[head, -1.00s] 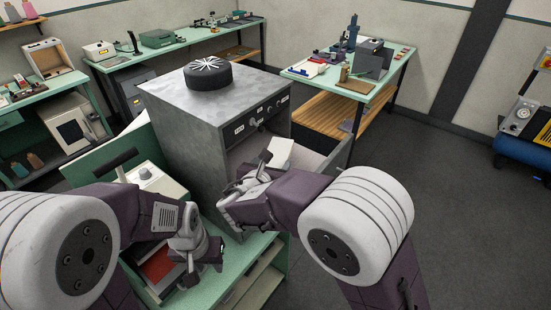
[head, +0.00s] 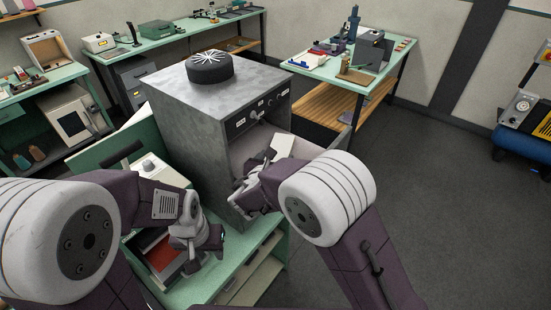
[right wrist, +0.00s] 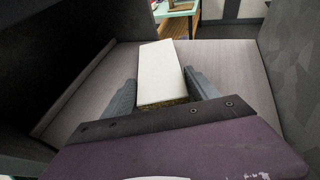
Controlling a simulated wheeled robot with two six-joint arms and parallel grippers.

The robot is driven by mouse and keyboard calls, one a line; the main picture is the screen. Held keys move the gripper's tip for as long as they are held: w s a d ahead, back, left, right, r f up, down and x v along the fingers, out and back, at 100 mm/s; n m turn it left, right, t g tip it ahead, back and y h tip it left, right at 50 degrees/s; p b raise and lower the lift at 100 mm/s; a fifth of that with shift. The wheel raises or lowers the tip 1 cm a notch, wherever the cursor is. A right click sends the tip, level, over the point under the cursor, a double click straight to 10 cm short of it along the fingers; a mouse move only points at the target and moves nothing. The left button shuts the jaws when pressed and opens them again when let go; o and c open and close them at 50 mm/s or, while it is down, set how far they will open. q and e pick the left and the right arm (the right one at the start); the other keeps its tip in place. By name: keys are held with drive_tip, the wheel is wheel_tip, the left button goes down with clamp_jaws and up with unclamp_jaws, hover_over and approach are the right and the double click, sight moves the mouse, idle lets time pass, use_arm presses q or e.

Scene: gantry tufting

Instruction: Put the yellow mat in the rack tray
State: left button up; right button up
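The yellow mat (right wrist: 160,72) shows a pale, nearly white top face in the right wrist view, with a yellowish tufted near edge. It also shows in the head view (head: 282,145), at the open front of the grey cabinet. My right gripper (right wrist: 165,92) has a finger against each side of the mat's near end and looks shut on it. The mat lies over a pale grey flat surface (right wrist: 82,88), perhaps the rack tray; whether it touches is unclear. My left gripper (head: 212,252) hangs over the green bench; its fingers are too dark to read.
The grey cabinet (head: 185,115) has dark walls close on both sides of my right gripper. A box with a red inside (head: 160,262) lies beside my left gripper on the green bench (head: 240,265). Another workbench (head: 325,70) stands behind.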

drive_tip(key=shift+o, duration=0.9)
drive_tip(key=shift+w, duration=0.15)
drive_tip(key=shift+r+p, duration=0.3)
drive_tip(key=b+v, duration=0.2)
drive_tip(key=v, duration=0.9)
drive_tip(key=shift+a+f, duration=0.1)
drive_tip(key=shift+s+r, duration=0.2)
drive_tip(key=shift+s, duration=0.3)
